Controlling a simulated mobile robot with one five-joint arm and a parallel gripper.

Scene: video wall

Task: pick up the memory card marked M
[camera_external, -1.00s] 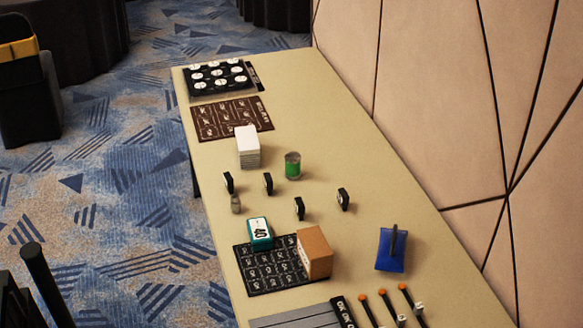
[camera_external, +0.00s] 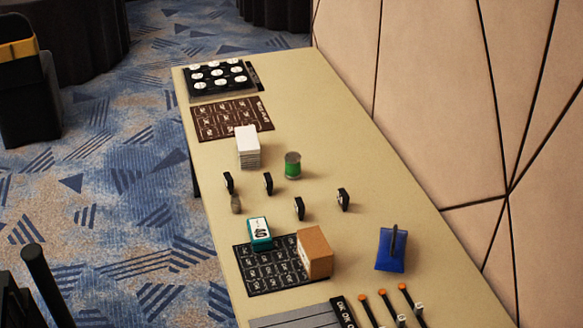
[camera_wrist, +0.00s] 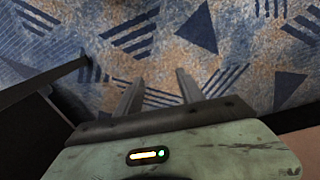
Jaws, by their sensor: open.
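Several small black upright pieces stand on the table in the external view, among them one at the left (camera_external: 228,182), one beside it (camera_external: 268,183), one nearer (camera_external: 299,208) and one at the right (camera_external: 343,199). Their marks are too small to read, so I cannot tell which, if any, is the memory card marked M. My gripper (camera_wrist: 158,90) shows in the wrist view with its two fingers apart and nothing between them. It points over patterned carpet, and no card shows there. I cannot make out my gripper in the external view.
The long table (camera_external: 370,255) also bears a white stack (camera_external: 248,146), a green can (camera_external: 293,165), a teal box (camera_external: 259,233), a brown box (camera_external: 315,252), a blue item (camera_external: 391,257) and a dark tray (camera_external: 205,92). A panelled wall (camera_external: 440,110) runs along its right side.

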